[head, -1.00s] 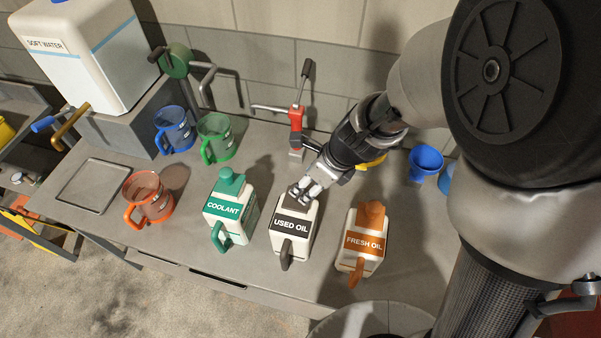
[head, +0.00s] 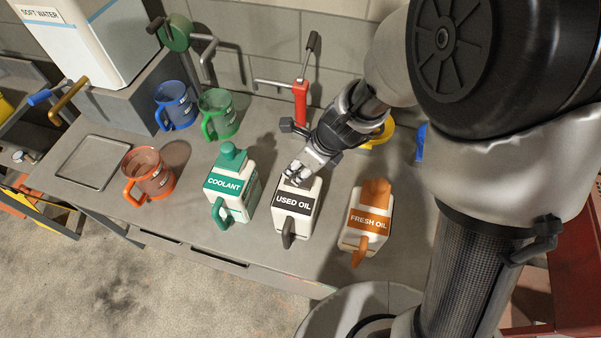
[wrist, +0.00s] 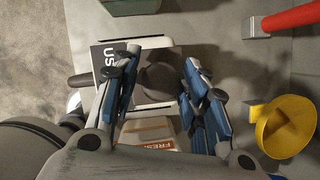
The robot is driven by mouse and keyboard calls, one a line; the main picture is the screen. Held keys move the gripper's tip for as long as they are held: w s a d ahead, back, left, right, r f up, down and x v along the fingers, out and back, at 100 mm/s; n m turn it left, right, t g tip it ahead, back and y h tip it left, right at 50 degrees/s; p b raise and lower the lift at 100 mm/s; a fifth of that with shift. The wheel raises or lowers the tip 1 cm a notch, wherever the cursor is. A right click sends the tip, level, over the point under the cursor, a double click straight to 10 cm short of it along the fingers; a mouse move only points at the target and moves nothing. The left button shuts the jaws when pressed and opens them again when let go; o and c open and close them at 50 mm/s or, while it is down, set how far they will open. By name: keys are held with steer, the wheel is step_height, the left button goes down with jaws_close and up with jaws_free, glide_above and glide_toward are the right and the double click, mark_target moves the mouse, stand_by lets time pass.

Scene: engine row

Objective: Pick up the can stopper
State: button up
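The white USED OIL can (head: 293,212) stands upright on the bench between two other cans. Its dark grey stopper (wrist: 160,82) shows in the wrist view on top of the can. In the wrist view my gripper (wrist: 162,62) is open, with one blue-padded finger on each side of the stopper. A gap shows between the fingers and the stopper. I cannot tell how deep the fingertips reach.
The COOLANT can (head: 233,183) with a green stopper stands left. The FRESH OIL can (head: 368,222) with an orange stopper stands right. A red upright tool (head: 300,103) stands behind, and a yellow funnel (wrist: 284,127) shows beside the gripper. An orange jug (head: 150,172) and tray (head: 75,180) are further left.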

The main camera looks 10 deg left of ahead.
steer(key=c, duration=0.8)
step_height(320, 180, up, 20)
steer(key=p, duration=0.9)
steer(key=o, duration=0.5)
steer(key=c, duration=0.5)
steer(key=shift+r+p, duration=2.5)
steer(key=shift+p, duration=0.3)
steer(key=shift+c, duration=0.2)
